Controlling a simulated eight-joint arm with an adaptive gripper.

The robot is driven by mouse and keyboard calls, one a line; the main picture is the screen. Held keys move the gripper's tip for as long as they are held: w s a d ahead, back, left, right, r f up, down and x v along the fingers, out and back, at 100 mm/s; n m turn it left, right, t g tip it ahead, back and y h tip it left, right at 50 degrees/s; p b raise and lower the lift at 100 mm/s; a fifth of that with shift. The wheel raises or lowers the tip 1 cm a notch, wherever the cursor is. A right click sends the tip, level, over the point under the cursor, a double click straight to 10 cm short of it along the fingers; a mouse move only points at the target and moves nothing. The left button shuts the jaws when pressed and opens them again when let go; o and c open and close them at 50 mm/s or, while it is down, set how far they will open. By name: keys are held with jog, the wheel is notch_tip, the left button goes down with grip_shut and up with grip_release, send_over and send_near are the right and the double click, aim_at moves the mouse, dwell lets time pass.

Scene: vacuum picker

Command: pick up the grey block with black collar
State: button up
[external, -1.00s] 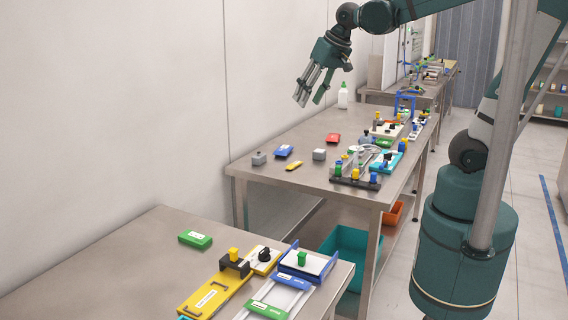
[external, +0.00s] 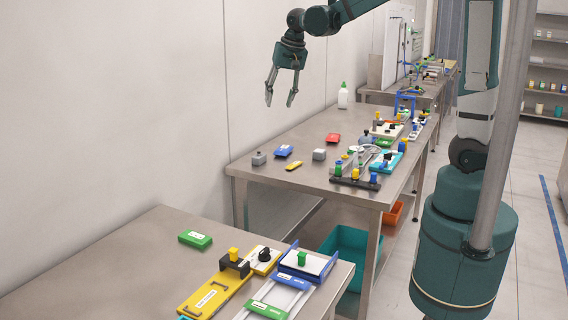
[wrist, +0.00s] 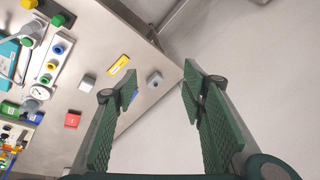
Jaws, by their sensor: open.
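A small grey block with a dark round top (external: 259,158) stands upright on the near left corner of the steel table in the external view. It also shows in the wrist view (wrist: 155,79), between the fingertips but well beyond them. The dark part looks like a collar or knob; it is too small to tell. A second, plainer grey block (external: 319,154) stands to its right, and in the wrist view (wrist: 87,83) it is left of the fingers. My gripper (external: 280,103) is open and empty, fingers pointing down, high above the table's left part.
A blue block (external: 283,151), a yellow block (external: 294,166) and a red block (external: 333,137) lie near the grey blocks. A black rack with coloured knobs (external: 356,180) and other fixtures crowd the table's right side. A white bottle (external: 343,95) stands at the back edge.

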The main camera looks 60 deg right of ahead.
jog(key=w+d+f+m+g, duration=0.2)
jog(key=w+d+f+m, duration=0.2)
jog(key=w+d+f, duration=0.55)
jog(key=m+g, duration=0.1)
jog(key=m, duration=0.3)
send_over(259, 155)
jog(key=shift+y, duration=0.3)
jog(key=f, duration=1.3)
jog(key=shift+w+d+f, duration=0.2)
jog(key=shift+d, duration=0.05)
jog(key=shift+w+d+f, duration=0.1)
jog(key=shift+d+f, duration=0.1)
jog(key=shift+f, duration=0.2)
jog(key=shift+f, duration=1.25)
jog(key=shift+a+f, duration=0.1)
jog(key=shift+f, duration=2.5)
jog(key=c, duration=1)
